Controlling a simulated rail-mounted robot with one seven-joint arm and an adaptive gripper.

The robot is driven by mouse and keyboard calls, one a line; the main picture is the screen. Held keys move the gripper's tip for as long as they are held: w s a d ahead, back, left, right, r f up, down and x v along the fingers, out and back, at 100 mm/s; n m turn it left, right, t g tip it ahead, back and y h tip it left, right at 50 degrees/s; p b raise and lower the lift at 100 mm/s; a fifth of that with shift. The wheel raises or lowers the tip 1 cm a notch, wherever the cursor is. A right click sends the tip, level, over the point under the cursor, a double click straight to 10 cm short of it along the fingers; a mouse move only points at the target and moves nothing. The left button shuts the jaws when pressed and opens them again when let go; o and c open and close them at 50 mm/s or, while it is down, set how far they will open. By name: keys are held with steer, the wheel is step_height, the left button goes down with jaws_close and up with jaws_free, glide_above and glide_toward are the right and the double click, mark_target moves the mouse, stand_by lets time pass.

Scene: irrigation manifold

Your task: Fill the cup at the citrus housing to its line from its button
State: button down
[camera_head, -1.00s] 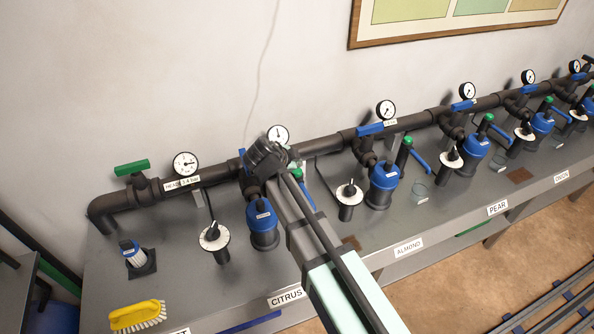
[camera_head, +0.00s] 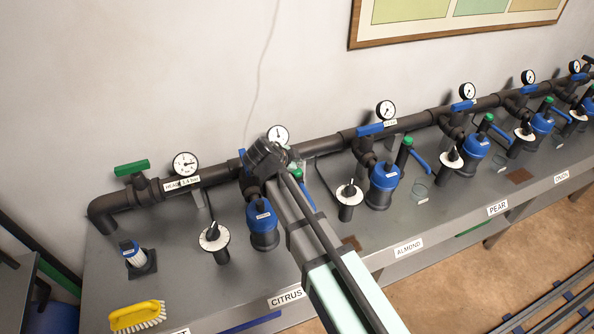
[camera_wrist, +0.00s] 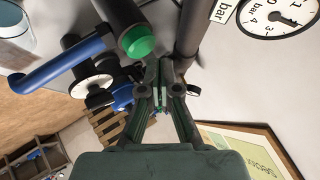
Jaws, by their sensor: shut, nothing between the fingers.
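The citrus housing (camera_head: 262,226) is a dark pot with a blue cap, behind the CITRUS label (camera_head: 287,298). My gripper (camera_head: 264,157) is above it near the pipe, and my arm hides part of this station. A green button (camera_wrist: 139,42) on a dark post is close to my fingers in the wrist view; it seems to be the partly hidden green top (camera_head: 297,174) in the head view. My gripper (camera_wrist: 161,72) is shut and empty, beside the button with no clear contact. A clear cup (camera_wrist: 14,38) is at the upper left; its line and water level cannot be read.
A blue lever (camera_wrist: 60,66) reaches left from the post. A gauge (camera_head: 278,134) stands on the pipe behind my gripper. A dial (camera_head: 214,237) stands left of the housing. The almond housing (camera_head: 383,186) is to the right. A yellow brush (camera_head: 138,316) lies at the front left.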

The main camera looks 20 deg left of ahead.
mark_target(296, 171)
steer(key=shift+s+d+f+b, duration=0.15)
steer(key=shift+f+b, duration=0.45)
steer(key=shift+b, duration=0.25)
steer(key=shift+f, duration=0.1)
stand_by(0.3)
steer(key=shift+w+b, duration=0.2)
steer(key=shift+b, duration=0.1)
steer(key=shift+a+f+b, duration=0.2)
steer(key=shift+f+b, duration=0.15)
steer(key=shift+b, duration=0.1)
stand_by(0.4)
steer(key=shift+r, duration=0.1)
stand_by(0.3)
steer(key=shift+w+a+r, duration=0.15)
steer(key=shift+r, duration=0.4)
steer(key=shift+w+a+r, duration=0.1)
steer(key=shift+r, duration=0.45)
steer(key=shift+s, duration=0.1)
steer(key=shift+s+d+r+p, duration=0.15)
steer(key=shift+r+p, duration=0.5)
steer(key=shift+r, duration=1.65)
